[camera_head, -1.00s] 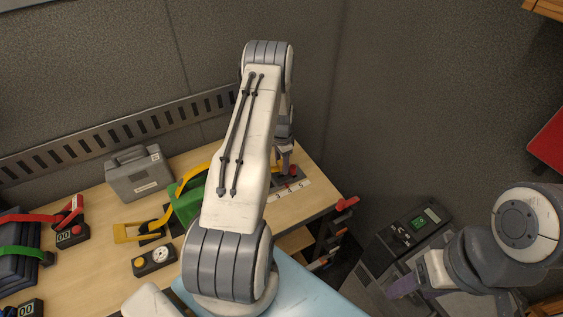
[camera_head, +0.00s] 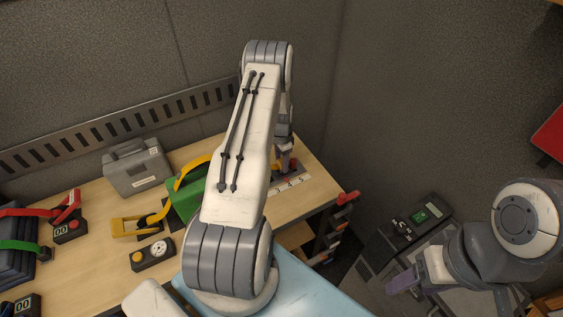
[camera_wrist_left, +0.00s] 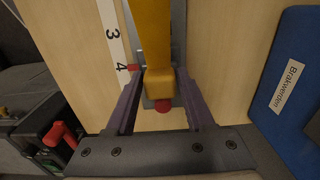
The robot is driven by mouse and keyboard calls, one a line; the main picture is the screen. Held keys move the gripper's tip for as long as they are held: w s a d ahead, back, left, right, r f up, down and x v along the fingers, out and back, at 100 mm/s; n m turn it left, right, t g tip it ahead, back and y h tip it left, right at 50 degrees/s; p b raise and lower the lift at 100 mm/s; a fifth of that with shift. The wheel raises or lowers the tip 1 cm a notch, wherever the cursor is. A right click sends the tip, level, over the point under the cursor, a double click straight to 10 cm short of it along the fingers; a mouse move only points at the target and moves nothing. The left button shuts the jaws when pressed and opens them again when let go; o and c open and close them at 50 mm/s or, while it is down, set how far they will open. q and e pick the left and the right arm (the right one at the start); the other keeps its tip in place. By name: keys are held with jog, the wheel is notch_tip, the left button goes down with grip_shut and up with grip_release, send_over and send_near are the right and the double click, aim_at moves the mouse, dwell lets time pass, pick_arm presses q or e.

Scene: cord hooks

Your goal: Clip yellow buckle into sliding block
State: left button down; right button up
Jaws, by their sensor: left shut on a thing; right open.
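The yellow buckle (camera_wrist_left: 159,82) is at the end of a yellow strap (camera_wrist_left: 152,30) in the left wrist view, between the fingers of my left gripper (camera_wrist_left: 159,76), which is shut on it. A red button-like part (camera_wrist_left: 163,105) shows at its near end. A grey track piece lies behind it, beside a white scale (camera_wrist_left: 113,32) with a red pointer (camera_wrist_left: 132,67) near the 4. The sliding block is mostly hidden, and I cannot tell if the buckle touches it. In the head view the strap (camera_head: 188,172) arches past a green block (camera_head: 186,199). My right gripper (camera_head: 402,284) is open, away from the table.
A grey case (camera_head: 137,170), a yellow frame (camera_head: 128,227), a gauge box (camera_head: 152,254) and a red-strapped device (camera_head: 70,230) stand on the wooden table (camera_head: 95,262). A dark machine (camera_head: 415,221) stands beyond the table's right edge.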

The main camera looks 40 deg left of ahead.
aim_at(281, 161)
pick_arm(q)
jog(key=shift+s, duration=0.1)
jog(key=shift+b, duration=0.4)
dwell(1.3)
jog(key=shift+f+b, duration=0.55)
jog(key=shift+f, duration=0.1)
jog(key=shift+c, duration=0.9)
grip_release()
notch_tip(281, 161, up, 10)
jog(key=b, duration=0.2)
jog(key=shift+f+b, duration=0.15)
jog(key=shift+b, duration=0.25)
jog(key=shift+r, duration=0.45)
